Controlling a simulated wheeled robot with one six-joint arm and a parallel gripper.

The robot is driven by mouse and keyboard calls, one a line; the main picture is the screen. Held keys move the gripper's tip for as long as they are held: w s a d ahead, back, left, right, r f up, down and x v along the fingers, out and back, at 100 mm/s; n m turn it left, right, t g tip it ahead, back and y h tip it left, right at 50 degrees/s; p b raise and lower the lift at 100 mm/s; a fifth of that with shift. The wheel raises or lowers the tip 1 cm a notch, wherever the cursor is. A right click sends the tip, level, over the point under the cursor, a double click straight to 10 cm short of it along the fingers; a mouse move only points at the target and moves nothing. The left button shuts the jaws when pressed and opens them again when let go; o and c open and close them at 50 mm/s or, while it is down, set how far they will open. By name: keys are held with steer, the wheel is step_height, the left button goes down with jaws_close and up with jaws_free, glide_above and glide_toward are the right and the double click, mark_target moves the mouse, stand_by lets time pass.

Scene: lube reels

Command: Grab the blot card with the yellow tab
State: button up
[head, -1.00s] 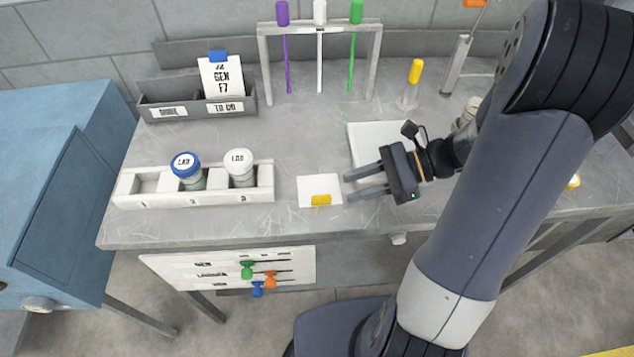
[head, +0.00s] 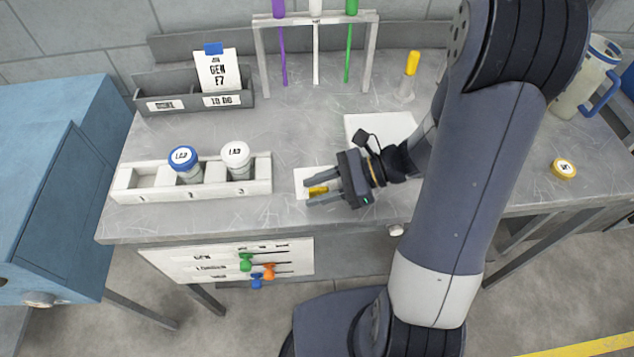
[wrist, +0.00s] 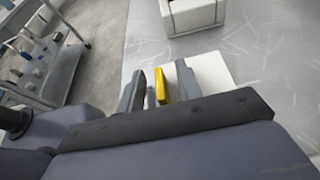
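The blot card (head: 301,176) is a white card lying flat on the grey bench, with a yellow tab (head: 318,190) near its front edge. My gripper (head: 308,192) is over the card, its fingers pointing left, one on each side of the tab. In the wrist view the tab (wrist: 160,86) stands between the two fingers (wrist: 158,82), with gaps on both sides. The gripper is open and holds nothing. The card (wrist: 210,70) shows beyond and to the right of the fingers in the wrist view. The gripper hides part of the card in the head view.
A white rack (head: 255,186) with blue-capped (head: 184,160) and white-capped (head: 236,158) jars stands left of the card. A white sheet (head: 378,124) lies behind the gripper. A grey card box (head: 150,104) and a rack of coloured sticks (head: 372,50) stand at the back.

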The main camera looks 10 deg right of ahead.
jaws_close()
steer(key=shift+r, duration=0.1)
stand_by(0.3)
